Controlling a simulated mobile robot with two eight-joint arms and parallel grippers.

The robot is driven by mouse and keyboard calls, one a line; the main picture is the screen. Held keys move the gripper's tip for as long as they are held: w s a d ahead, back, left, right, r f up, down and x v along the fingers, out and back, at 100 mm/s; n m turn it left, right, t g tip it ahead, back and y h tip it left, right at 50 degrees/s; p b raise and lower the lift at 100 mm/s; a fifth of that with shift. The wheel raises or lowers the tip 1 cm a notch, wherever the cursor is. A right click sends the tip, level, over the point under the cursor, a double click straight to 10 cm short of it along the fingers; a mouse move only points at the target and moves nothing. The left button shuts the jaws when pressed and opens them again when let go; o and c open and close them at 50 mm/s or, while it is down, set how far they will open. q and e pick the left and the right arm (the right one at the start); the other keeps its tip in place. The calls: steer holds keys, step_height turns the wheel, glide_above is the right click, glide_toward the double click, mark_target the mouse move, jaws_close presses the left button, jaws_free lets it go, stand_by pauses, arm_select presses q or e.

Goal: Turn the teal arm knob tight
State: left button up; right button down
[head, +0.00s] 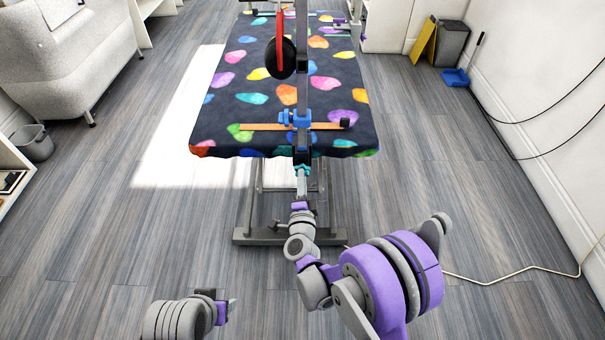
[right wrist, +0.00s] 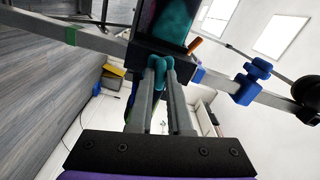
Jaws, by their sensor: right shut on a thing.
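The teal arm knob (head: 302,168) is on the grooming arm's clamp at the near edge of the table, below the upright post. It also shows in the right wrist view (right wrist: 160,70), with its lobes between my fingertips. My right gripper (head: 301,178) reaches up to it from below and in front. In the right wrist view its two long grey fingers (right wrist: 157,85) are shut on the knob, one on each side. Part of the knob is hidden by the fingers.
The grooming table (head: 225,120) has a dark top with coloured spots. A grey post (head: 302,85) rises from its near edge, with a blue knob (head: 285,117) and an orange bar (head: 262,127) nearby. A cable (head: 510,278) lies on the floor at right.

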steer(key=shift+m, duration=1.4)
steer(key=c, duration=0.8)
jaws_free()
steer(key=shift+o, duration=0.2)
steer(key=shift+s+b, duration=0.1)
steer(key=shift+b, duration=0.2)
steer(key=s+b, duration=0.1)
steer(key=s, duration=0.6)
steer(key=shift+s+b, duration=0.3)
steer(key=shift+s, duration=0.1)
steer(key=o, duration=0.6)
steer(key=shift+c, duration=0.2)
steer(key=shift+r, duration=0.1)
